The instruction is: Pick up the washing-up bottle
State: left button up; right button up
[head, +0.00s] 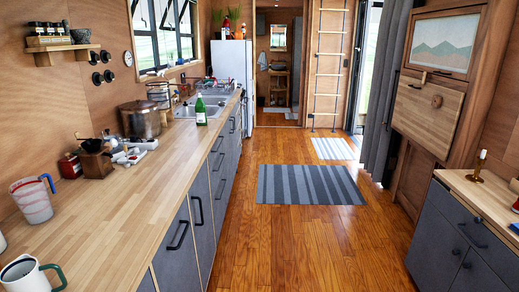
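A green bottle (201,111) with a white label stands upright on the wooden counter (140,195), just in front of the sink (213,100). It is the most likely washing-up bottle, but its label is too small to read. It stands on the left side of the room, some way ahead, with clear counter on its near side. Neither of my grippers shows in the head view.
A large pot (140,120) stands left of the bottle. Nearer on the counter are a measuring jug (33,200) and a white mug (27,274). The wooden floor (290,235) is open between the counters, with a striped rug (309,185) on it.

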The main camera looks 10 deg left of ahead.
aim_at(200, 108)
jog(key=i, duration=2.1)
jog(key=i+u, duration=0.2)
jog(key=i, duration=0.25)
jog(key=i+l+u, duration=0.2)
jog(key=i, duration=0.25)
jog(key=i+l+u, duration=0.25)
jog(key=i, duration=0.25)
jog(key=i+l+u, duration=0.2)
jog(key=i, duration=0.2)
jog(key=i+l+u, duration=0.8)
